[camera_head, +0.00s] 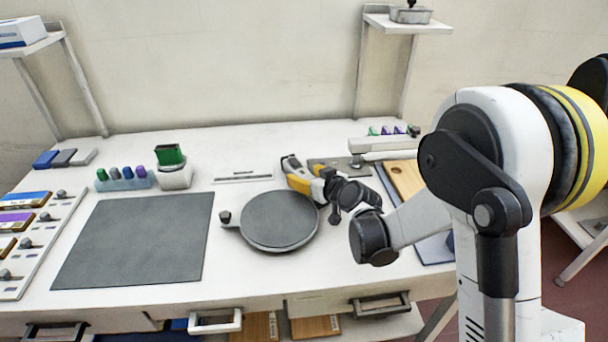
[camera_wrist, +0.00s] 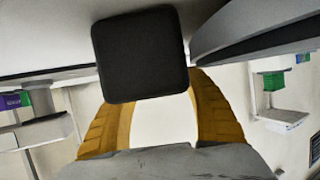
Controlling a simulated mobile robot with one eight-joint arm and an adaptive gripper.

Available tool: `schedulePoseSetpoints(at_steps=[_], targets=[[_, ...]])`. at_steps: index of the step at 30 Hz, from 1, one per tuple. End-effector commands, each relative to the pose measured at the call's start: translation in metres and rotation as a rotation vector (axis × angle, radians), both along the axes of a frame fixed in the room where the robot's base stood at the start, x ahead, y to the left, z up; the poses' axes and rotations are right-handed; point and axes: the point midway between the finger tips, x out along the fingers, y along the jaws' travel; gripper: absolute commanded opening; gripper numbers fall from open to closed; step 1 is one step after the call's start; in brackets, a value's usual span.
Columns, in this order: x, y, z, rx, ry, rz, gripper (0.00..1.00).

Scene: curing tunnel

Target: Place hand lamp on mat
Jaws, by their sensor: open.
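The hand lamp appears to be the yellow and grey-white thing (camera_head: 300,184) just behind the right part of the round grey turntable. My gripper (camera_head: 326,182) is open and sits right at the lamp, coming from the right. The mat (camera_head: 135,240) is a flat, empty dark grey sheet on the table's left side.
The turntable (camera_head: 279,220) stands between the mat and my gripper. A wooden board (camera_head: 405,180) lies to the right.

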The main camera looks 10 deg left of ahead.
Motion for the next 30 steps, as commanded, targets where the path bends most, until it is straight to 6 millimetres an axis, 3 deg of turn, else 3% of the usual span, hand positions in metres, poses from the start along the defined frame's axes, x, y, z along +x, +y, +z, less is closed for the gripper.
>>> schedulePoseSetpoints(at_steps=[9, 15, 25, 30], targets=[[-0.051, -0.038, 0.031, 0.0, 0.0, -0.002, 0.59], [-0.076, -0.056, 0.041, 0.0, 0.0, -0.001, 0.59], [-0.085, -0.063, 0.046, -0.001, 0.004, -0.003, 0.59], [-0.098, -0.08, 0.069, -0.02, 0.065, -0.034, 0.59]])
